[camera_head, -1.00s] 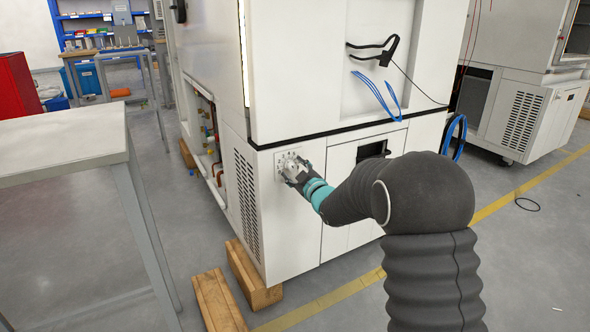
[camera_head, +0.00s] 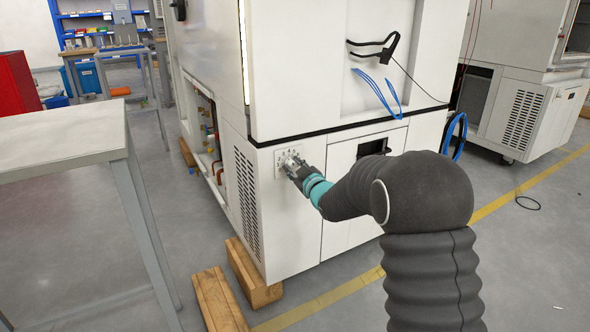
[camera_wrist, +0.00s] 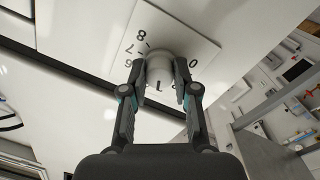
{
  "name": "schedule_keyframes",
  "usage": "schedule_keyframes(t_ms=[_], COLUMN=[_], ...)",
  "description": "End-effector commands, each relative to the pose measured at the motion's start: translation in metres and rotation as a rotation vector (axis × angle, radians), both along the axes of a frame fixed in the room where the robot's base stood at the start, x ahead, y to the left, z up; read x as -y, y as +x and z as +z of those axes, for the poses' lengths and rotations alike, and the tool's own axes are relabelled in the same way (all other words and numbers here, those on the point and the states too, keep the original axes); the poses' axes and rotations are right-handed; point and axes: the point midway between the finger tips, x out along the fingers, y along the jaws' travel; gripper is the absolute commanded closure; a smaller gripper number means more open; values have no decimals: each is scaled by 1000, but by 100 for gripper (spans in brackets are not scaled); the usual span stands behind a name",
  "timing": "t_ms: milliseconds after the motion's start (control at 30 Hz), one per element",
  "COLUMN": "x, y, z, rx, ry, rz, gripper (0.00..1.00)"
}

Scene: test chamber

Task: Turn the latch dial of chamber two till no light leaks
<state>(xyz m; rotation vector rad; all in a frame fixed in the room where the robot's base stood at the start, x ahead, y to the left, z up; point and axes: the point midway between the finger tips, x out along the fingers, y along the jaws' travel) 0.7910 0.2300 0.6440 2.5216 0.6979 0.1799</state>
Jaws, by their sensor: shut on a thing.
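The latch dial (camera_wrist: 160,70) is a pale round knob on a square white plate (camera_wrist: 185,30) with dark numbers around it. The numbers 8, 7, 6 and 0 show in the wrist view; others are partly covered by my fingers. My gripper (camera_wrist: 159,64) is shut on the dial, one finger on each side. In the head view my gripper (camera_head: 292,166) reaches the plate (camera_head: 280,158) low on the white chamber (camera_head: 290,220) and hides most of the knob. A bright strip of light (camera_head: 245,50) shows along the upper chamber's left front edge.
A grey-topped table (camera_head: 60,140) stands at the left. Wooden blocks (camera_head: 219,300) lie on the floor by the chamber. Blue cables (camera_head: 380,95) hang at the chamber's recess. Another white cabinet (camera_head: 525,110) stands at the right.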

Motion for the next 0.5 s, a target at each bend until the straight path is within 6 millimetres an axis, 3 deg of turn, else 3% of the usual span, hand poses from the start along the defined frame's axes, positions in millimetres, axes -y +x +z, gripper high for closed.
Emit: schedule_keyframes(t_ms=[200, 500], x=[0, 0], y=[0, 0], z=[1, 1], rx=[-92, -124], ry=[139, 188], rz=[0, -1], gripper=[100, 100])
